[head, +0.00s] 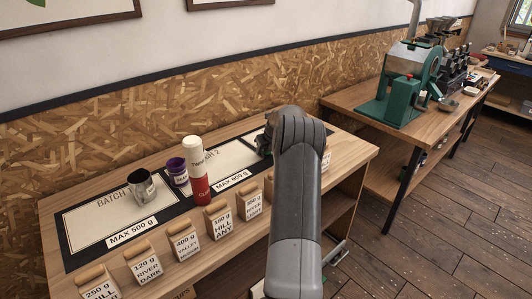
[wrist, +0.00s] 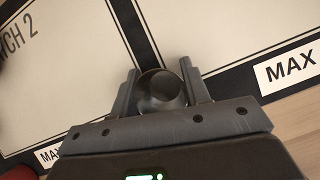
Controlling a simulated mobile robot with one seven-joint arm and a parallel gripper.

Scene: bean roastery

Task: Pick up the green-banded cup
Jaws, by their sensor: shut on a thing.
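My gripper (wrist: 161,92) is shut on a dark, round, cup-like thing (wrist: 160,88), seen from above between the two fingers in the wrist view. No green band shows on it from this angle, so I cannot tell its band colour. In the head view my arm hides most of the gripper and of what it holds, over the right part of the table (head: 342,153). I cannot tell whether the held thing touches the table.
A dark cup with a pale label (head: 143,188), a purple cup (head: 177,172) and a tall red-and-white cylinder (head: 195,170) stand left of my arm. Several labelled bags (head: 185,247) line the front edge. A green machine (head: 403,95) stands on another table at right.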

